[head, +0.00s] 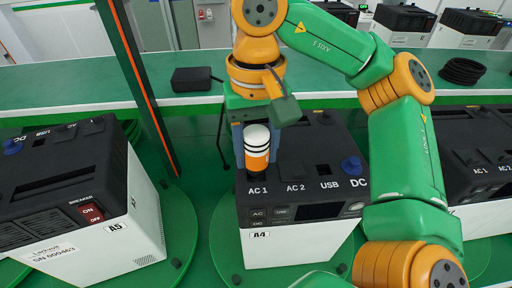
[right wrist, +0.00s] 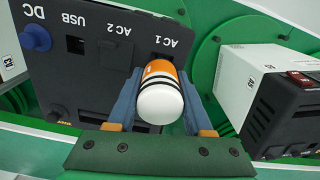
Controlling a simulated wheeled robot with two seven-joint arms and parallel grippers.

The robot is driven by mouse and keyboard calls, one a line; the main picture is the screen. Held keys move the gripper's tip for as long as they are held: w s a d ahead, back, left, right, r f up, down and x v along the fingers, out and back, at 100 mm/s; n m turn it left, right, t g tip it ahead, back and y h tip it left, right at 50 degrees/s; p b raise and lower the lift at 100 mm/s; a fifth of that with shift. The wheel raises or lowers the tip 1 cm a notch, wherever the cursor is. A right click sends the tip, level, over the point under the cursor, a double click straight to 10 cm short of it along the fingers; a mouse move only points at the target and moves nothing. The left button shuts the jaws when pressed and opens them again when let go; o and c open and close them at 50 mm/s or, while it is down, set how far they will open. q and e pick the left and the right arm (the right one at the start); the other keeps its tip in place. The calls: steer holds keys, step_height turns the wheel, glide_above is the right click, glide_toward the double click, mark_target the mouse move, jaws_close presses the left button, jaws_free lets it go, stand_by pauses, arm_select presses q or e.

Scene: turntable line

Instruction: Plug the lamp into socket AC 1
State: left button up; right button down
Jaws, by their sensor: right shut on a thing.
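The lamp (head: 257,148) is a white and orange cylinder with black bands. My right gripper (head: 256,158) is shut on it, with a blue finger on each side. The lamp stands about upright over the AC 1 position of the power station marked A4 (head: 300,248), just behind the AC 1 label. In the right wrist view the lamp (right wrist: 160,100) sits between the fingers, its orange end towards the AC 1 label. Its lower end hides the socket, so I cannot tell whether it is seated. My left gripper is not in view.
The AC 2 (head: 293,171) cover and a blue DC knob (head: 351,164) are beside the lamp. Power station A5 (head: 80,215) stands at left, another at right (head: 480,165). Behind are a shelf with a black box (head: 196,79) and coiled cable (head: 464,71).

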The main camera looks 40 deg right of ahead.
mark_target(254, 133)
steer(key=shift+f+b, duration=0.9)
steer(key=shift+f, duration=0.4)
steer(key=shift+c, duration=1.5)
jaws_free()
steer(key=shift+o, duration=0.4)
steer(key=shift+w+a, duration=0.1)
steer(key=shift+a, duration=0.05)
step_height(254, 133, up, 6)
steer(key=shift+r+p, duration=0.1)
steer(key=shift+p, duration=1.15)
steer(key=shift+r, duration=0.5)
steer(key=shift+f, duration=0.1)
